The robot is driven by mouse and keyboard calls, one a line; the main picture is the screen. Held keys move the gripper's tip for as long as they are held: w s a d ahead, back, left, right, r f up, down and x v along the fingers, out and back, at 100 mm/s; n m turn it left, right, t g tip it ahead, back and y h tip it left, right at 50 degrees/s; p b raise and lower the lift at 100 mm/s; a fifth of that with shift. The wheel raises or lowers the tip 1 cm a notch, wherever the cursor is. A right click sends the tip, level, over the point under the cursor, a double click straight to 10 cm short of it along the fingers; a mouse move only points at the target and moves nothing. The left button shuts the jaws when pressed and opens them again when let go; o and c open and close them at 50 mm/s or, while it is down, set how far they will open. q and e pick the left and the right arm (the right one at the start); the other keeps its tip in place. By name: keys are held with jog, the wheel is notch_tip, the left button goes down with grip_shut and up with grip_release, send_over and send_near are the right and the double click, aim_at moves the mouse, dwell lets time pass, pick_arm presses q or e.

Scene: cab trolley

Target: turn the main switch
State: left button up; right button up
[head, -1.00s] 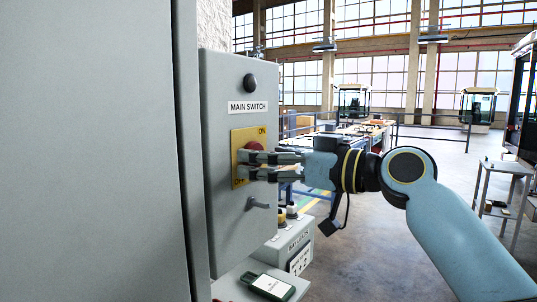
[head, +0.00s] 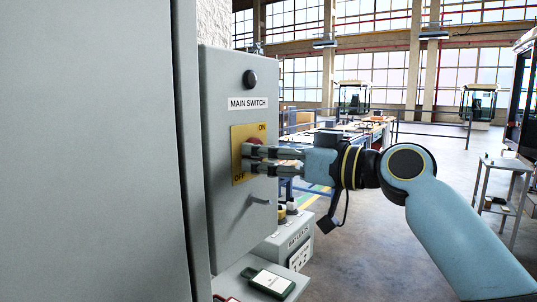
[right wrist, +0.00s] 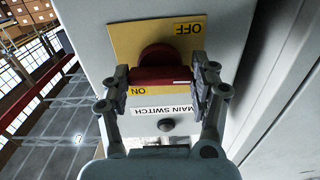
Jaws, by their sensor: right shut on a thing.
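The main switch is a red rotary handle (right wrist: 160,78) on a yellow plate (head: 240,172) marked ON and OFF. The plate is on the front of a grey cabinet door (head: 225,215), under a MAIN SWITCH label (head: 248,103). My right gripper (head: 248,159) reaches in from the right and hides most of the handle in the head view. In the right wrist view, which is upside down, my right gripper (right wrist: 161,82) has one finger at each end of the handle's bar and is shut on it. The bar lies across between the fingers. My left gripper is not in view.
A box with push buttons (head: 289,240) and a shelf with a dark-edged device (head: 268,281) are lower down. Open floor is to the right.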

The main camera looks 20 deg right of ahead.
jog(key=m+p, duration=0.1)
jog(key=m, duration=0.3)
jog(key=shift+r+m+p, duration=0.15)
jog(key=shift+m+p, duration=0.15)
jog(key=shift+p, duration=0.05)
jog(key=m+p, duration=0.1)
jog(key=m, duration=0.2)
jog(key=shift+m+p, duration=0.3)
jog(key=shift+p, duration=0.1)
jog(key=m+p, duration=0.3)
jog(key=m, duration=0.2)
jog(key=shift+m+p, duration=1)
jog(key=shift+m, duration=1)
jog(key=o, duration=1.2)
